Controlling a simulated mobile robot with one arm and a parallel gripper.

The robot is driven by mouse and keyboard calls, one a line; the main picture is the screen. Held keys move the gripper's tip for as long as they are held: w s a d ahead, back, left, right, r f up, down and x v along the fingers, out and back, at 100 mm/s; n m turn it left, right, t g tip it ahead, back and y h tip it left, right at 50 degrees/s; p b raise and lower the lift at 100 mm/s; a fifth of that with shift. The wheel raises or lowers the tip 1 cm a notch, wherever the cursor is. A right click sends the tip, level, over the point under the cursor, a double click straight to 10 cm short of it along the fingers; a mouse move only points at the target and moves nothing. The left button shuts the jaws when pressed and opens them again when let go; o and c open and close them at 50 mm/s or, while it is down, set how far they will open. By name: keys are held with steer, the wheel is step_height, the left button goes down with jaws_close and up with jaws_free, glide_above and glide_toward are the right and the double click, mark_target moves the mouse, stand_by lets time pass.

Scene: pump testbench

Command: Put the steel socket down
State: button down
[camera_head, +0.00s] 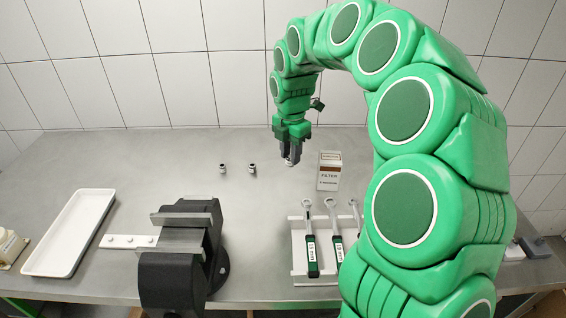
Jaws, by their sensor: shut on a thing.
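My green arm reaches over the steel bench from the right, and my gripper (290,157) points down near the middle of the bench. It is shut on a small steel socket (289,162), which shows only partly between the dark fingers. I cannot tell whether the socket touches the bench top. Two other small steel pieces that look like sockets, one at the left (222,168) and one nearer my gripper (252,169), stand on the bench to the left of it.
A filter box (329,171) stands just right of my gripper. A rack (298,247) with wrenches is in front. A dark vise (182,252) stands at front left, beside a white strip (128,241) and a white tray (70,235). The bench behind the vise (150,165) is clear.

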steer(key=w+f, duration=0.2)
steer(key=w, duration=0.1)
steer(key=w+a+f, duration=0.1)
steer(key=w+f, duration=0.4)
steer(key=w, duration=0.1)
steer(key=shift+w+a+f, duration=0.15)
steer(key=shift+a, duration=0.25)
steer(key=shift+w+a+f, duration=0.1)
steer(key=shift+w+f, duration=0.3)
steer(key=shift+f, duration=0.15)
steer(key=shift+w+f, duration=0.1)
steer(key=shift+f, duration=1.5)
steer(key=shift+f, duration=0.1)
steer(key=c, duration=0.8)
jaws_free()
steer(key=shift+c, duration=0.2)
